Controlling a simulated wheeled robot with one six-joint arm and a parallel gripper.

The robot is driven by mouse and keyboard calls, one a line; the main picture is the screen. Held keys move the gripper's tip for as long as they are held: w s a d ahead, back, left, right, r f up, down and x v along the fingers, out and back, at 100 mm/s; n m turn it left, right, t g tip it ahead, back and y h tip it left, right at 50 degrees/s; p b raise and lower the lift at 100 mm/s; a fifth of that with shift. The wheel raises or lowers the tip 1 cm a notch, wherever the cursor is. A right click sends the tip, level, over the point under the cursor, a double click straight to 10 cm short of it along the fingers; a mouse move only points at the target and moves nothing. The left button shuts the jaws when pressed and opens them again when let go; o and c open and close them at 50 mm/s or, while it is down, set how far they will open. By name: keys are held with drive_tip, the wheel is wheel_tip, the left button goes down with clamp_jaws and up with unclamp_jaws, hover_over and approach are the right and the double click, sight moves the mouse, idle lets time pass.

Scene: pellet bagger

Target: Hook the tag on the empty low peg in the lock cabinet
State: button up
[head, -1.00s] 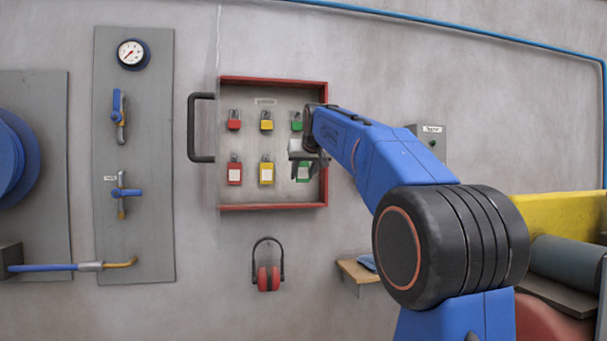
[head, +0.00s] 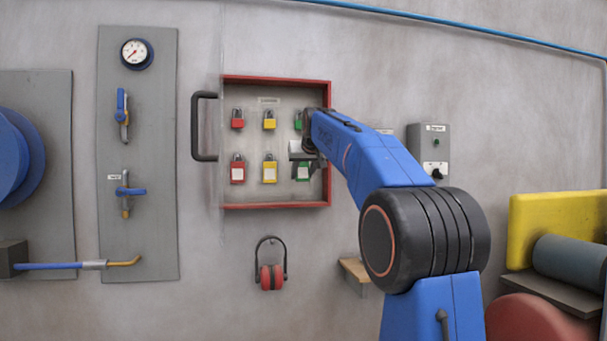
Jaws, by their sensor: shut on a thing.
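The lock cabinet (head: 274,79) is a shallow red-rimmed box on the wall with its clear door open to the left. Red (head: 237,122) and yellow (head: 269,123) padlocks hang in its upper row, with a partly hidden green one (head: 298,122) at right. A red (head: 237,172) and a yellow (head: 269,172) lock with white labels hang in the lower row. My gripper (head: 301,156) is shut at the cabinet's right side. A green tag with a white label (head: 301,173) shows just under it, apparently held. The low right peg and any contact are hidden by my gripper.
The door handle (head: 196,127) stands out left of the cabinet. Ear defenders (head: 271,277) hang below it, and a small wooden shelf (head: 353,270) is at lower right. A grey switch box (head: 430,150) is on the wall to the right.

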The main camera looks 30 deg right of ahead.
drive_tip(key=shift+w+d+f, duration=0.15)
drive_tip(key=shift+w, duration=0.3)
drive_tip(key=shift+w+d+f, duration=0.1)
drive_tip(key=shift+w, duration=0.35)
drive_tip(key=shift+w+f, duration=0.2)
drive_tip(key=shift+f, duration=0.1)
drive_tip(key=o, duration=1.1)
drive_tip(key=shift+r, duration=0.1)
drive_tip(key=shift+r, duration=0.1)
drive_tip(key=shift+s+r, duration=0.2)
drive_tip(key=shift+s, duration=0.15)
drive_tip(key=v, duration=1.6)
drive_tip(key=shift+s+a+r, duration=0.15)
